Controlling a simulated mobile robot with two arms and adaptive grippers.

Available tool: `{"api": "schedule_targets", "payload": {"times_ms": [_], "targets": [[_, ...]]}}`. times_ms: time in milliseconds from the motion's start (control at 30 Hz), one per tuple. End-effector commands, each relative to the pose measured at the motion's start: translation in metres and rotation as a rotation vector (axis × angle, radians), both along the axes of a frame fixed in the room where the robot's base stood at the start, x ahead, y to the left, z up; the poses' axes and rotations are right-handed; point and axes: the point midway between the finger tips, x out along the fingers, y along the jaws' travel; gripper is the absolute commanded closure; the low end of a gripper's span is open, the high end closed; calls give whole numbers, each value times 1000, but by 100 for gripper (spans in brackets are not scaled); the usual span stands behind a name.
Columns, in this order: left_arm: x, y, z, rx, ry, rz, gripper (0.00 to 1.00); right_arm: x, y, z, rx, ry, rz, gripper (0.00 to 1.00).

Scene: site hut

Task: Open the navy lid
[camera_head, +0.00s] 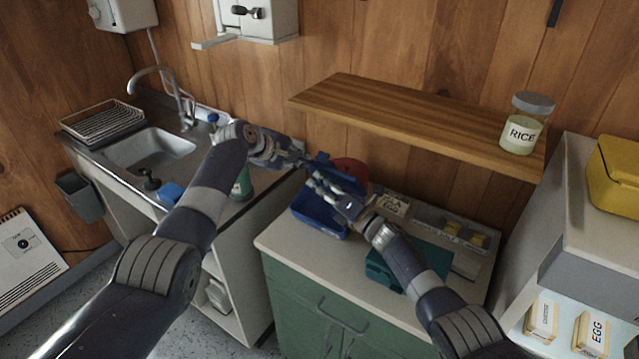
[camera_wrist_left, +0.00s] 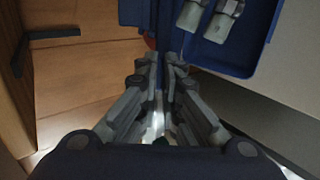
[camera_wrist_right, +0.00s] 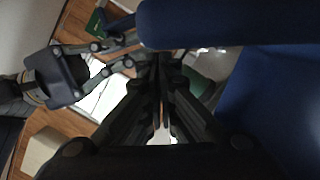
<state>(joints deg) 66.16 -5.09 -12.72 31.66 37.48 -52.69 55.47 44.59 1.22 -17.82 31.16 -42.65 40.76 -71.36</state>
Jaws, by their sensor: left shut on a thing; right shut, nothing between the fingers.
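The navy box (camera_head: 318,217) stands on the green cabinet's top at its left end. Its navy lid (camera_head: 346,180) is raised and tilted at the back. In the left wrist view the open box (camera_wrist_left: 232,55) shows grey gripper fingers over its inside. My left gripper (camera_head: 303,160) is shut on the lid's edge; the exact contact is partly hidden. My right gripper (camera_head: 318,183) is shut and empty over the open box. In the right wrist view the navy lid (camera_wrist_right: 235,22) is close above its fingertips, and I cannot tell whether they touch.
A round red thing (camera_head: 352,170) is behind the lid. A teal box (camera_head: 385,268) and a divided tray (camera_head: 455,232) are to the right on the cabinet (camera_head: 300,252). A wooden shelf (camera_head: 400,112) with a rice jar (camera_head: 524,125) overhangs. A green bottle (camera_head: 242,186) stands left.

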Motion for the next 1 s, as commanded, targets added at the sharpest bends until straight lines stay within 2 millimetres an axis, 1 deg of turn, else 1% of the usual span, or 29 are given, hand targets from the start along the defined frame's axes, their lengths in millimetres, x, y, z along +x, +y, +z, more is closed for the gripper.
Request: {"api": "schedule_targets", "payload": {"times_ms": [133, 333, 567, 600, 667, 1000], "targets": [[1, 0, 2, -2, -3, 0, 100, 1, -1, 1, -1, -1, 0, 100], [0, 0, 1, -1, -2, 0, 100, 10, -8, 12, -1, -2, -1, 100], [-1, 0, -2, 2, 5, -2, 100, 12, -10, 14, 2, -2, -6, 100], [-1, 0, -2, 2, 6, -2, 88, 12, -11, 14, 3, -3, -7, 100], [-1, 0, -3, 3, 7, -3, 75, 12, -11, 14, 3, -3, -7, 100], [0, 0, -1, 1, 2, -1, 75, 11, -8, 12, 1, -2, -1, 100]]}}
